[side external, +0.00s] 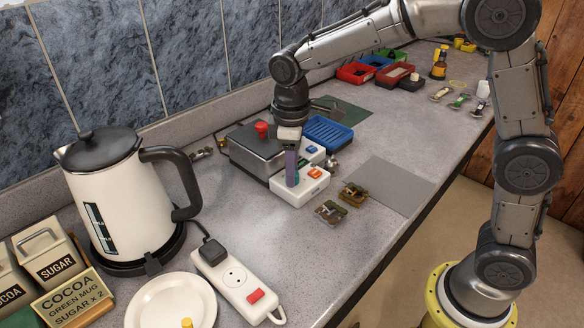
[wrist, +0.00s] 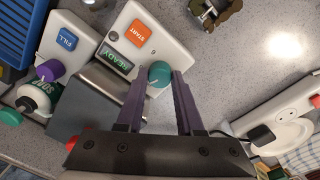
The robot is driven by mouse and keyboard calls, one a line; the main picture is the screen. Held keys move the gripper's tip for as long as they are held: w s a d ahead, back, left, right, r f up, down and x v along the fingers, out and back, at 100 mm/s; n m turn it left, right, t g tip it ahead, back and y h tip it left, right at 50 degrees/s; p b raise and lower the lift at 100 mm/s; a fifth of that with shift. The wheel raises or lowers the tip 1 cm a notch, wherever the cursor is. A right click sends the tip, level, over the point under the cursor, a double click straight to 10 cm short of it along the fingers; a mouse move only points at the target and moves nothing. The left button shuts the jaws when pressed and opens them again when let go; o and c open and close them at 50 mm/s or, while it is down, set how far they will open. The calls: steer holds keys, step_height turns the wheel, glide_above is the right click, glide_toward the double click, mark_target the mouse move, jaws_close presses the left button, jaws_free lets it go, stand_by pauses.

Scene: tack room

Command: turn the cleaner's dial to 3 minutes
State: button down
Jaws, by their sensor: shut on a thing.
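A white control box (side external: 300,190) stands in front of a grey metal tank (side external: 250,150). In the wrist view the box (wrist: 176,57) bears an orange START button (wrist: 138,33), a small display (wrist: 115,59) reading READY, and a teal dial (wrist: 158,72). My gripper (side external: 292,181) points down over the box. In the wrist view my gripper (wrist: 161,78) has its two purple fingers on either side of the teal dial, shut on it. The dial's setting is too small to read.
A second white box with a blue FILL button (wrist: 67,39) and purple dial (wrist: 49,70) is close by. A red knob (side external: 262,129) stands on the tank. A blue tray (side external: 328,134), brass pieces (side external: 330,211), a power strip (side external: 237,280) and a kettle (side external: 120,200) surround the work.

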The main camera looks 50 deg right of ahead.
steer(key=m, duration=0.4)
steer(key=shift+w+r+m, duration=0.1)
steer(key=shift+m, duration=1.7)
steer(key=c, duration=0.5)
jaws_free()
steer(key=shift+c, duration=0.2)
step_height(320, 180, up, 14)
steer(key=shift+a, duration=0.35)
